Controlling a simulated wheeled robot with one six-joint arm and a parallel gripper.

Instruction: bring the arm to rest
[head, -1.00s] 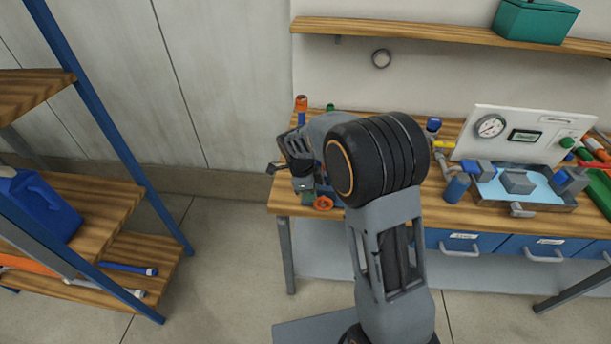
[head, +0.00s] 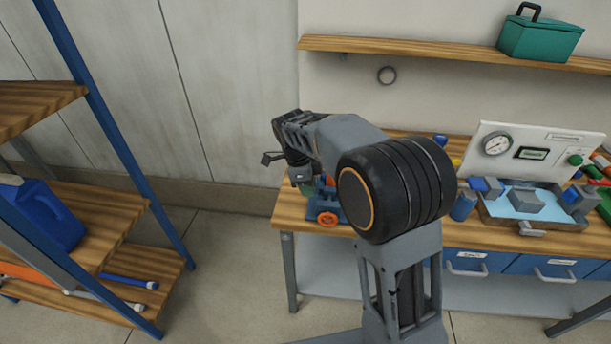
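My arm rises from the bottom of the head view and bends left at a large black joint. My gripper (head: 283,165) is at the arm's left end, above the left end of the wooden workbench (head: 292,208). It is seen small and partly from behind, so I cannot tell whether its fingers are open or shut. No held object can be made out. Below it on the bench is a blue fitting with an orange-red wheel (head: 327,218), partly hidden by my arm.
A blue-framed shelf rack (head: 120,140) with a blue jug (head: 45,215) stands at left. A panel with a gauge (head: 497,145) and a tray (head: 530,222) of parts are on the bench at right. A wall shelf (head: 420,50) holds a green toolbox (head: 540,38). The wall left of the bench is bare.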

